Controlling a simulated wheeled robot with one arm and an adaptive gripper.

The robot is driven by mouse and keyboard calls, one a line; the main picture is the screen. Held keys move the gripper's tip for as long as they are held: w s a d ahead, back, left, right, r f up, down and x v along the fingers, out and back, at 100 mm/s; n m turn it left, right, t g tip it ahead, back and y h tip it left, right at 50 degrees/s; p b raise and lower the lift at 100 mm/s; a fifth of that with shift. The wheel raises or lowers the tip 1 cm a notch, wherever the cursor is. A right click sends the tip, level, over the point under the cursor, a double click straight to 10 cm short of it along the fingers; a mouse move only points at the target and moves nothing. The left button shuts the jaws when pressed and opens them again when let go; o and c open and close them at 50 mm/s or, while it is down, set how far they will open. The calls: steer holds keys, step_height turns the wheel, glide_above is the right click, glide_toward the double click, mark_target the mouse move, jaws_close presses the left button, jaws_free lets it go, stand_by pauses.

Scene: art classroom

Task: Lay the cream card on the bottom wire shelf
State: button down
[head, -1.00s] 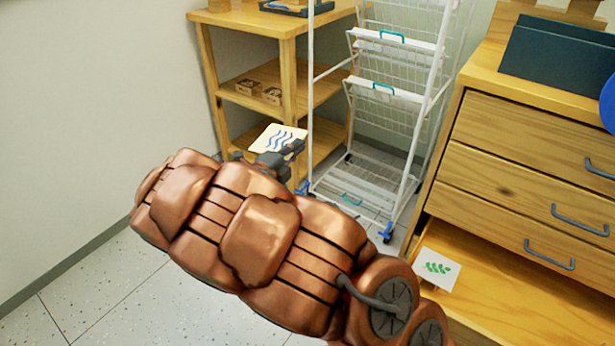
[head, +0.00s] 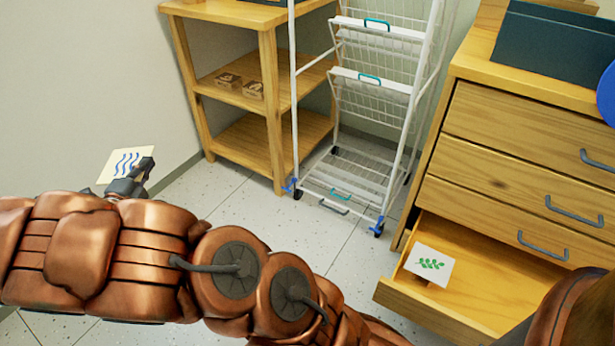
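The cream card (head: 124,163), with blue wavy lines, is held up at the left, in front of the pale wall. My gripper (head: 134,177) is shut on the card's lower edge; my arm hides part of the fingers. The white wire rack (head: 297,95) stands at the middle back on castors. Its bottom wire shelf (head: 352,176) is low over the floor, with a teal clip at its front, and looks empty. The card is well to the left of this shelf and apart from it.
A wooden shelf unit (head: 268,75) with small wooden blocks (head: 228,81) stands left of the rack. A wooden drawer cabinet (head: 480,126) is at the right. Its open bottom drawer (head: 440,318) holds a pale card with a green leaf (head: 430,264). The floor (head: 235,215) before the rack is clear.

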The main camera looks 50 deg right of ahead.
steer(key=s+d+f+m+g+h+b, duration=0.1)
steer(key=s+d+f+m+g, duration=0.15)
steer(key=d+f, duration=0.65)
steer(key=s+d+f+m+g+h, duration=0.1)
steer(key=s+d+f+m+g, duration=0.2)
steer(key=d, duration=1.2)
steer(key=s+d+f+m+g+h+b, duration=0.1)
steer(key=d+f+g, duration=0.3)
steer(key=d+f, duration=0.55)
steer(key=s+d+f+m+g+y+b, duration=0.1)
steer(key=s+d+f+m+g, duration=0.3)
steer(key=s+d, duration=1)
steer(key=s+d+f+m+g+y+b, duration=0.15)
steer(key=s+d+f+g, duration=0.4)
steer(key=s+d, duration=0.8)
step_height(320, 180, down, 11)
steer(key=b, duration=0.4)
steer(key=shift+s+d+t, duration=0.2)
steer(key=shift+d+t, duration=0.05)
steer(key=shift+t, duration=0.15)
steer(key=shift+f+b, duration=0.25)
steer(key=shift+b, duration=0.05)
